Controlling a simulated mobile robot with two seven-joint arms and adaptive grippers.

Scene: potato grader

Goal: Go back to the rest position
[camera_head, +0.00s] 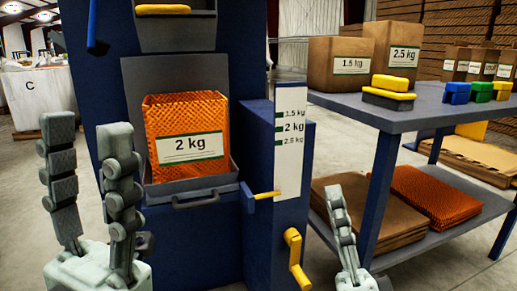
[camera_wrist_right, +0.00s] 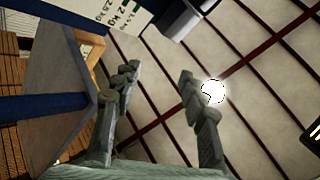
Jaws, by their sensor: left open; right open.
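My left gripper (camera_head: 90,150) is at the lower left in the head view, pointing up, with its two fingers apart and nothing between them. It stands in front of and left of the blue grader machine (camera_head: 255,215). My right gripper (camera_head: 343,222) shows only partly at the bottom, right of the machine and left of the table. In the right wrist view its two fingers (camera_wrist_right: 155,88) are spread wide and empty, against the roof. An orange mesh bag (camera_head: 185,115) labelled 2 kg sits upright in the machine's holder, apart from both grippers.
The weight scale plate (camera_head: 291,140) has a yellow pointer near its lower end. A yellow crank (camera_head: 295,258) sticks out below. The table (camera_head: 450,108) at right carries boxes (camera_head: 352,65) and coloured clips (camera_head: 388,92). Folded orange bags (camera_head: 430,195) lie on its lower shelf.

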